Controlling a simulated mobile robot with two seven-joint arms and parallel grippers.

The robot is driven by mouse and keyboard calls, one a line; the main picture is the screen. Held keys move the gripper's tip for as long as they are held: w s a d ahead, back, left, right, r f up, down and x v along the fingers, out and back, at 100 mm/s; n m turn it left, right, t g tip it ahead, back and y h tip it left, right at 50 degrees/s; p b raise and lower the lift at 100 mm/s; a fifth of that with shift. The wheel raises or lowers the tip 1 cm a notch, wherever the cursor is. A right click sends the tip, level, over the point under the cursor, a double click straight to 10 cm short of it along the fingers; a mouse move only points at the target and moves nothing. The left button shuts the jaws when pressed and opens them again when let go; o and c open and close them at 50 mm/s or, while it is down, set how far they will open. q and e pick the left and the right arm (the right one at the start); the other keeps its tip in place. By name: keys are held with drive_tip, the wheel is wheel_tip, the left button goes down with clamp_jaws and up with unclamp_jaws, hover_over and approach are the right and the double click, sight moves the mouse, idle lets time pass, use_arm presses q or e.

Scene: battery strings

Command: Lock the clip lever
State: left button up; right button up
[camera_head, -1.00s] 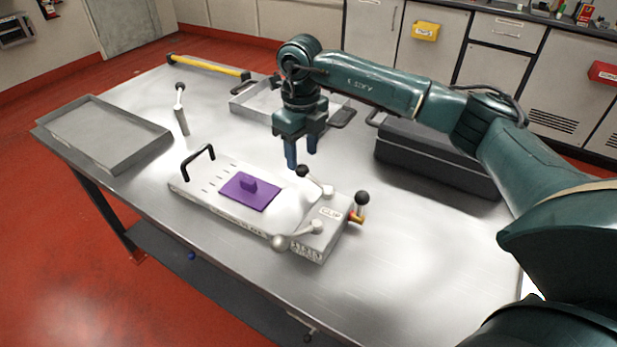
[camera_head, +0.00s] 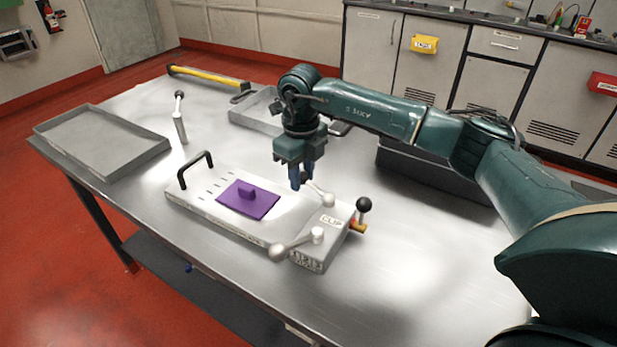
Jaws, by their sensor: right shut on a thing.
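A grey clip fixture with a block labelled CLIP (camera_head: 331,219) lies on the metal table. A purple plate with a raised tab (camera_head: 248,198) sits on its flat bed. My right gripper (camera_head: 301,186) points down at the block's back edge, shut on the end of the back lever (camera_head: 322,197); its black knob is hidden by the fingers. A front lever with a silver ball (camera_head: 278,252) reaches toward the front left. A black ball knob (camera_head: 364,204) stands upright at the block's right end. My left gripper is out of view.
A shallow grey tray (camera_head: 100,148) lies at the left edge of the table (camera_head: 420,270). A small upright handle tool (camera_head: 180,118) stands near it. A yellow-handled tool (camera_head: 205,75), another tray (camera_head: 262,103) and a dark case (camera_head: 425,165) lie behind. The front right is clear.

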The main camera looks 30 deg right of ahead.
drive_tip(key=c, duration=0.3)
drive_tip(key=shift+w+d+m, duration=0.15)
drive_tip(key=shift+d+m, duration=0.35)
drive_tip(key=shift+m, duration=0.3)
drive_tip(key=shift+w+d+m+p, duration=0.1)
drive_tip(key=shift+d+m+p, duration=0.2)
drive_tip(key=shift+m, duration=0.1)
drive_tip(key=shift+d+m, duration=0.1)
drive_tip(key=shift+m, duration=0.2)
drive_tip(key=shift+d+m+p, duration=0.4)
drive_tip(key=shift+d+m, duration=0.25)
drive_tip(key=shift+m, duration=0.35)
